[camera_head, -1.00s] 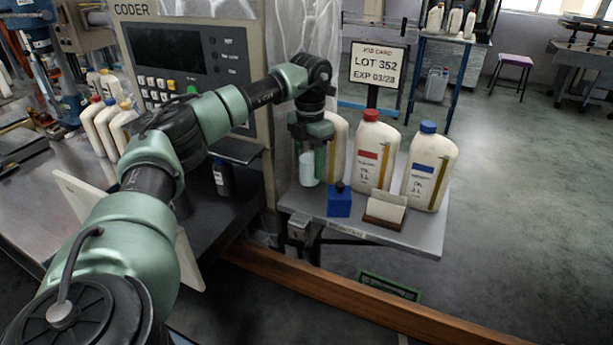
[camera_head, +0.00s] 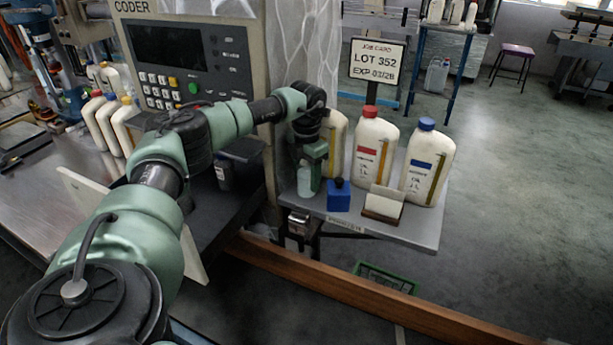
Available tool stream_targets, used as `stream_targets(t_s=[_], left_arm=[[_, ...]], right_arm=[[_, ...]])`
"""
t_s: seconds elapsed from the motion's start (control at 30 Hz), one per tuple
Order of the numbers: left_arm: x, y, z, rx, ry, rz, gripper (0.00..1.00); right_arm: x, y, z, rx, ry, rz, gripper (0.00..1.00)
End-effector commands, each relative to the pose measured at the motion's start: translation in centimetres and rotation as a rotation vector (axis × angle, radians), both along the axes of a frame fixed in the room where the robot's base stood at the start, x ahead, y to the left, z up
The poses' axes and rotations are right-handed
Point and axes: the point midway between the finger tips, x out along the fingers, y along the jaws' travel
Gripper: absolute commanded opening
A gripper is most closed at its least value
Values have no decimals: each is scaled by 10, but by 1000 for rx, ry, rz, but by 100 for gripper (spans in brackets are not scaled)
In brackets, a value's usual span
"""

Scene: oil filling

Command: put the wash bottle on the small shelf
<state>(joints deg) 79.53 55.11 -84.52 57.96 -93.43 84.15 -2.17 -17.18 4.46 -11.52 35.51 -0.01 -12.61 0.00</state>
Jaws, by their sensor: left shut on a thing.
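The wash bottle (camera_head: 304,181), pale and whitish-green, is at the left end of the small shelf (camera_head: 418,232). My left gripper (camera_head: 313,170) comes down over it from above and is shut on it; its fingers hide part of the bottle. The bottle is roughly upright, with its base at or just above the shelf top; I cannot tell whether it touches. My right gripper is not in view.
On the shelf stand a blue block-like bottle (camera_head: 338,196), a card in a holder (camera_head: 383,204), a red-capped jug (camera_head: 373,150), a blue-capped jug (camera_head: 427,165) and another jug behind my gripper. The job card sign (camera_head: 378,62) stands behind. The coder panel (camera_head: 180,60) is at left.

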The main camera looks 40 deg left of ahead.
Motion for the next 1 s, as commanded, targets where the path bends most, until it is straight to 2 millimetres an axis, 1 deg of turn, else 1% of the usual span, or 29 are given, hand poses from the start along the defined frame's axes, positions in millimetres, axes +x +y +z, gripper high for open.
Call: stream_targets(t_s=[0.03, 0.07, 0.1, 0.13, 0.43, 0.5, 0.57, 0.67, 0.9, 1.0], left_arm=[[0, 0, -2, 0, 0, 0, 0], [0, 0, -2, 0, 1, 0, 55], [0, 0, -2, 0, 1, 0, 66], [0, 0, -2, 0, 1, 0, 71], [0, 0, -1, 0, 0, 0, 71], [0, 0, 3, 0, -1, 0, 71], [1, 0, 7, 0, -2, 1, 71], [1, 0, 22, 0, -4, 1, 71], [1, 0, 75, 0, -5, 1, 71], [1, 0, 94, 0, -4, 0, 71]], right_arm=[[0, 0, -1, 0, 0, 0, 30], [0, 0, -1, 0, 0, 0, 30], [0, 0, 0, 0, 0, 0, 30], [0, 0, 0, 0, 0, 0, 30], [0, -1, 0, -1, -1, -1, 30], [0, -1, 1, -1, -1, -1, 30], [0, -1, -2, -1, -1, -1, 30], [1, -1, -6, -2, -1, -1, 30], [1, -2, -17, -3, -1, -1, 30], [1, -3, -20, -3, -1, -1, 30]])
